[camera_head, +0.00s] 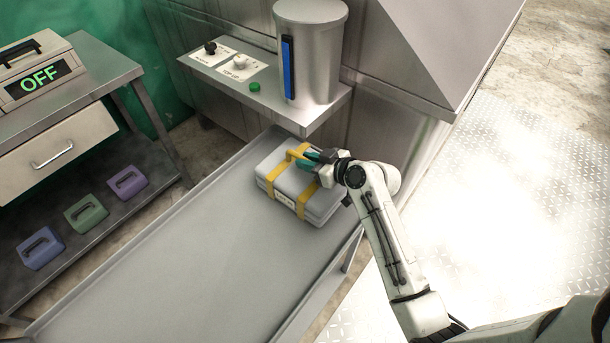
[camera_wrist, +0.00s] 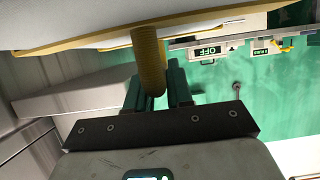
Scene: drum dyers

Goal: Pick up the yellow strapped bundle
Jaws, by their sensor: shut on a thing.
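The yellow strapped bundle (camera_head: 285,200) is a grey block with yellow straps, at the far end of the long metal tray table. My gripper (camera_head: 308,161) is at the top of the bundle, on its right half. In the wrist view, my gripper (camera_wrist: 160,92) has its two green fingers on either side of a yellow handle or strap (camera_wrist: 150,60), shut on it. The pale side of the bundle (camera_wrist: 90,20) fills the top left of that view. I cannot tell whether the bundle touches the tray or is slightly raised.
The metal tray table (camera_head: 190,255) is otherwise bare, with a low raised rim. A shelf behind holds a steel cylinder (camera_head: 317,70), a green button (camera_head: 255,87) and knobs. At left, a bench carries an OFF display box (camera_head: 40,80), with several coloured blocks below.

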